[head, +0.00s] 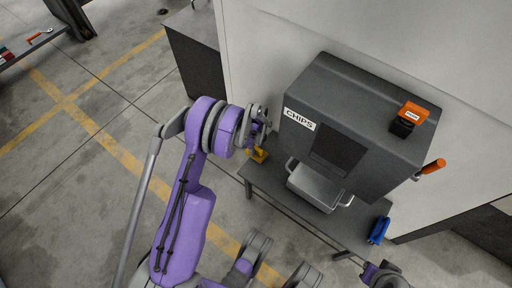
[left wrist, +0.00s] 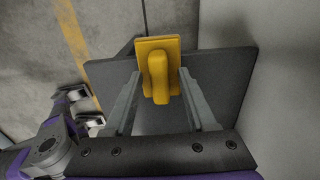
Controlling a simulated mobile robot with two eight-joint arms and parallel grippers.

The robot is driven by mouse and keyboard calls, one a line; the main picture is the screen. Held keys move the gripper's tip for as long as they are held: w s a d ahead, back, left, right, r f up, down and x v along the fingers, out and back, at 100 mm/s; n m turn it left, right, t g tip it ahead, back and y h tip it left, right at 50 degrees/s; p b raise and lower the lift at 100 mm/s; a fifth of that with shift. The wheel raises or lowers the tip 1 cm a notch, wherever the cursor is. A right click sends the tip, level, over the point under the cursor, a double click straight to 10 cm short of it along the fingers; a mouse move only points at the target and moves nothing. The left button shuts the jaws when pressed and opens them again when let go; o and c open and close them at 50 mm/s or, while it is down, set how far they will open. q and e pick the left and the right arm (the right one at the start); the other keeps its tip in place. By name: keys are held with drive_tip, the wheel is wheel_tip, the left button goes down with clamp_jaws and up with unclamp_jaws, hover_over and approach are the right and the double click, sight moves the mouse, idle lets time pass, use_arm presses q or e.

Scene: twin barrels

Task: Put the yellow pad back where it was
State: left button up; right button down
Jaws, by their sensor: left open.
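The yellow pad (head: 258,155) is at the left end of the dark bench (head: 262,180), below my left gripper (head: 262,134). In the left wrist view the pad (left wrist: 172,46) has a raised rounded handle (left wrist: 158,78) facing me. My left gripper (left wrist: 160,100) is open, with one finger on each side of the handle and visible gaps between. In the head view the gripper partly hides the pad. Part of my right arm's end (head: 384,276) shows at the bottom right, and its jaws cannot be made out.
A dark machine labelled CHIPS (head: 340,120) stands on the bench, with a grey tray (head: 316,188) under it. A blue pad (head: 379,230) is at the bench's right end. A pale wall (head: 270,70) rises behind.

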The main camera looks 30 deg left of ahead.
use_arm(q)
drive_tip(key=s+d+r+n+p, duration=0.1)
drive_tip(key=s+d+r+n, duration=0.1)
drive_tip(key=r, duration=0.8)
drive_tip(key=s+d+r+n+p, duration=0.1)
drive_tip(key=d+r+n+p, duration=0.1)
drive_tip(key=r, duration=0.8)
drive_tip(key=s+d+r+n+t, duration=0.1)
drive_tip(key=s+d+r+n, duration=0.2)
drive_tip(key=s, duration=0.4)
drive_tip(key=s+d+r+n+t, duration=0.2)
drive_tip(key=s+d+r+n, duration=0.1)
drive_tip(key=s+n, duration=0.3)
drive_tip(key=s+d+r+n+t, duration=0.1)
drive_tip(key=s+d+n, duration=0.3)
drive_tip(key=s, duration=0.4)
drive_tip(key=shift+s+d+r+n, duration=0.35)
drive_tip(key=shift+r+n, duration=0.35)
drive_tip(key=shift+r, duration=0.2)
drive_tip(key=shift+w, duration=0.1)
drive_tip(key=shift+c, duration=0.5)
